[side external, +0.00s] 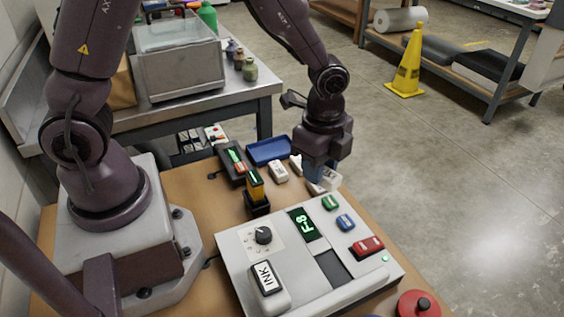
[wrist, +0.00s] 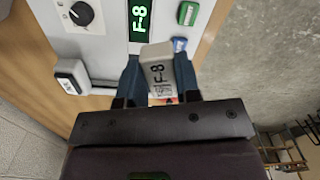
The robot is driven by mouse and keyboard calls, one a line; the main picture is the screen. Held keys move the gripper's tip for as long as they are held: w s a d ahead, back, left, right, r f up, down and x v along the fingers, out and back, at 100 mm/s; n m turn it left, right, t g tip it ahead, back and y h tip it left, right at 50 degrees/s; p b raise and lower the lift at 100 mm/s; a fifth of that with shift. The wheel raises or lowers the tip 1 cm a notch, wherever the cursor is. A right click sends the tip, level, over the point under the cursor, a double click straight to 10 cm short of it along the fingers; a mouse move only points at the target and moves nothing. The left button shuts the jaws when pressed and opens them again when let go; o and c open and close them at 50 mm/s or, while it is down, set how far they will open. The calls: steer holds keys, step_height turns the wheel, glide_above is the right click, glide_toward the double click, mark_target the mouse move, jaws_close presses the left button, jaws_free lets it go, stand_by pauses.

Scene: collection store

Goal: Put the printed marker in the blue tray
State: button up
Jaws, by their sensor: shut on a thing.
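The printed marker (wrist: 158,72) is a small white block with "F-8" in black on its face. My gripper (wrist: 158,86) has its blue fingers shut on the block's two sides in the wrist view. In the side view my gripper (side external: 315,181) is low at the machine's far edge, and the white marker (side external: 329,180) shows partly behind the fingers. The blue tray (side external: 269,151) lies at the table's far edge, left of my gripper and apart from it. I cannot tell whether the marker touches the machine.
The white machine (side external: 232,262) has a green "F-8" display (side external: 307,224), a dial, an INK block (side external: 268,278) and coloured buttons. White blocks (side external: 278,171) lie between tray and gripper.

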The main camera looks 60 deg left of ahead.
steer(key=s+a+n, duration=0.6)
steer(key=a+n, duration=0.1)
steer(key=a, duration=0.3)
steer(key=s+a+n, duration=0.5)
steer(key=a+n, duration=0.2)
steer(key=a, duration=0.3)
glide_above(269, 153)
steer(key=f, duration=1)
steer(key=shift+s+d, duration=0.1)
steer(key=shift+s, duration=0.2)
steer(key=shift+w+f, duration=0.35)
steer(key=shift+f, duration=1.5)
